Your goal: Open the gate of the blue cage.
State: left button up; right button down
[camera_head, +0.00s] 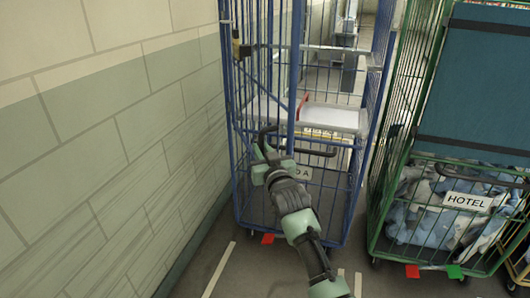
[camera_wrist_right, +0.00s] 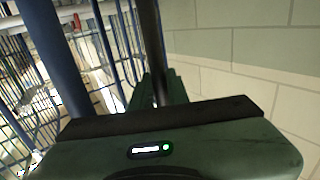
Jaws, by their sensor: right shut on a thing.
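The blue cage (camera_head: 240,190) is a tall wire roll cage standing against the left wall. Its bars also show at the left of the right wrist view (camera_wrist_right: 55,60). Its front has a blue upright in the middle and a white sign, partly hidden, ending in "DA" (camera_head: 301,172). My right gripper (camera_head: 262,158) is at the left part of the cage front, shut on a black bar-like handle (camera_head: 264,135). The black bar (camera_wrist_right: 150,45) runs down to my gripper in the wrist view. Another dark handle (camera_head: 318,153) is on the right part of the front. My left gripper is not in view.
A block wall (camera_head: 120,120) runs close along the left. A green cage (camera_head: 395,150) with a HOTEL sign (camera_head: 467,201) and cloth bags stands close on the right. Some floor (camera_head: 215,262) is clear in front.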

jog(key=shift+r, duration=0.35)
jog(key=c, duration=1.4)
grip_release()
jog(key=shift+o, duration=0.2)
jog(key=shift+w+a+f, duration=0.1)
jog(key=shift+w+f, duration=0.05)
jog(key=shift+f, duration=0.1)
jog(key=b+v, duration=0.1)
jog(key=v, duration=0.6)
jog(key=shift+s, duration=0.4)
